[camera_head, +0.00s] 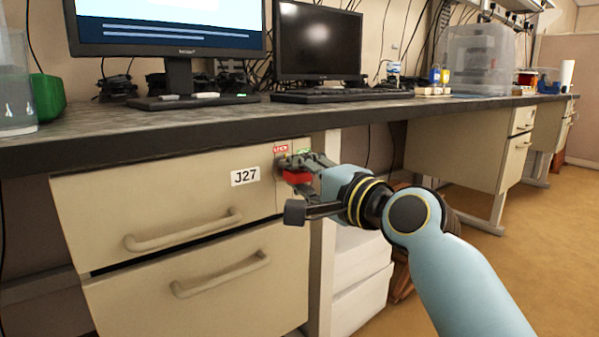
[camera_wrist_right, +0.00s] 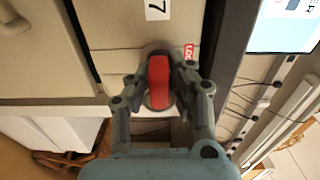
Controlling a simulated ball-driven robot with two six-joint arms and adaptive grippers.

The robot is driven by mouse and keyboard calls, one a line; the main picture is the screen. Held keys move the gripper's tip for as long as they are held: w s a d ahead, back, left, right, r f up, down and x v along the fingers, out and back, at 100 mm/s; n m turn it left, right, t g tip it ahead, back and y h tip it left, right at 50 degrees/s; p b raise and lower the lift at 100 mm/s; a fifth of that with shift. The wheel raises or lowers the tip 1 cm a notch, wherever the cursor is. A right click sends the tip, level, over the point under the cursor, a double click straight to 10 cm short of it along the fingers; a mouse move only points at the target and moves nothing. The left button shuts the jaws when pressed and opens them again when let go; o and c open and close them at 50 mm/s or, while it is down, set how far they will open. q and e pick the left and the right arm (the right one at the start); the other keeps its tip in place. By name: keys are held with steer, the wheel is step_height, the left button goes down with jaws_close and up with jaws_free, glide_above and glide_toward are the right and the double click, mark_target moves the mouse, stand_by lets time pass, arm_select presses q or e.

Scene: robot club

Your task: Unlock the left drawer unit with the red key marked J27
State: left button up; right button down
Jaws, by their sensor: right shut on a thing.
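The left drawer unit (camera_head: 110,208) stands under the bench and has two drawers with bar handles. The red key (camera_head: 297,177) is at the lock at the drawer's upper right; in the wrist view the key (camera_wrist_right: 159,82) sits over the round lock face. My right gripper (camera_head: 295,182) is shut on the key. How deep the key sits is hidden. My left gripper is not in view.
A small red lock sign (camera_head: 281,150) and a green one (camera_head: 303,151) are above the lock. White boxes (camera_head: 362,262) stand right of the unit. Open floor lies further right.

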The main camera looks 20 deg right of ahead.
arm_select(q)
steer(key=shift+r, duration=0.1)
arm_select(e)
steer(key=shift+r+m+p, duration=0.1)
steer(key=shift+m+p, duration=0.8)
steer(key=shift+p, duration=0.2)
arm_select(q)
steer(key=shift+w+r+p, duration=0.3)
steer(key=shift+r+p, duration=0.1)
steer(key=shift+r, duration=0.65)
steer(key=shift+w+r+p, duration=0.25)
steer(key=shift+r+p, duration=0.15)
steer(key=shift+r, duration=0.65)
arm_select(e)
steer(key=shift+m, duration=0.8)
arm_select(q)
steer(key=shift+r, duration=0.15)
arm_select(e)
steer(key=shift+m+p, duration=1.25)
steer(key=shift+m, duration=0.05)
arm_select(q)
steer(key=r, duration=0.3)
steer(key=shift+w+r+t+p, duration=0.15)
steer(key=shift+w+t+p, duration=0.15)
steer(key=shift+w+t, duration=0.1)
arm_select(e)
steer(key=shift+m, duration=0.4)
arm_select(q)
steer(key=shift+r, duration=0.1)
